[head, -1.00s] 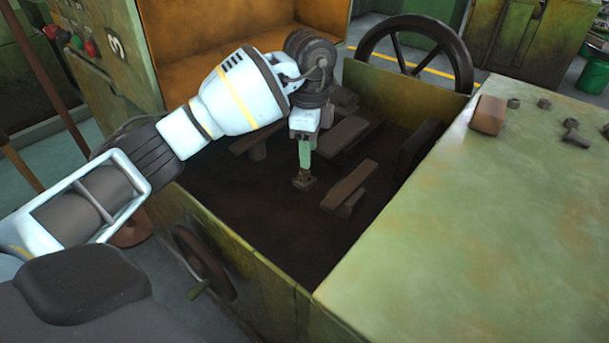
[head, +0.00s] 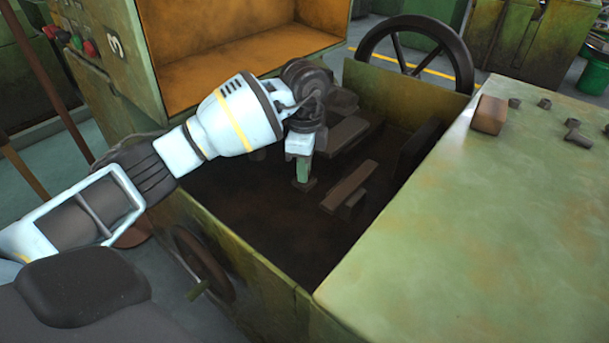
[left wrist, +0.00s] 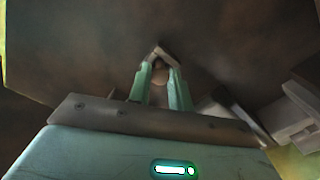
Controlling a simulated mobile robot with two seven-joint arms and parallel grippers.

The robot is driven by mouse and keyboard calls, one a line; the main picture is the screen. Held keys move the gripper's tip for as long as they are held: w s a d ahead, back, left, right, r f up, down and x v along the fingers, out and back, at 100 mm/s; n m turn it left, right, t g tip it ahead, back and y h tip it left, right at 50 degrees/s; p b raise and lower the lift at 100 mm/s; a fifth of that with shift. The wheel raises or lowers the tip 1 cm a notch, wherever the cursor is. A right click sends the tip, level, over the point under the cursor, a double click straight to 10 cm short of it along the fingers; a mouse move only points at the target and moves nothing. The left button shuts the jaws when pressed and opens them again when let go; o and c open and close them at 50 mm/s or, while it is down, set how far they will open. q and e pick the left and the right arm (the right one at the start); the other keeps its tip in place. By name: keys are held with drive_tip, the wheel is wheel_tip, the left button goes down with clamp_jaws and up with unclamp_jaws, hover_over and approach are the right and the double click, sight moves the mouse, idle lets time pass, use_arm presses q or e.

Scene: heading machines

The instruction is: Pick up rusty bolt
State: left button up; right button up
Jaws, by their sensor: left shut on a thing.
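My left gripper (head: 304,182) reaches down into the dark inside of the green machine trough. In the left wrist view its two green fingers (left wrist: 160,66) are closed around a small brownish piece, the rusty bolt (left wrist: 160,74), which shows only partly between them. In the head view the fingers hide most of the bolt, at or close to the trough floor. I cannot tell whether it touches the floor. My right gripper is in neither view.
Dark metal blocks (head: 350,184) stand in the trough right of the gripper. The trough's green front wall (head: 240,262) is near. On the green top (head: 470,220) at right lie a brown block (head: 489,115) and several small bolts or nuts (head: 545,104). A handwheel (head: 462,62) stands behind.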

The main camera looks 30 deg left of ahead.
use_arm(q)
drive_tip(key=shift+r, duration=0.2)
clamp_jaws()
drive_tip(key=shift+r+p, duration=0.6)
drive_tip(key=shift+p, duration=0.1)
wheel_tip(320, 180, up, 8)
drive_tip(key=p, duration=0.7)
drive_tip(key=shift+r, duration=0.25)
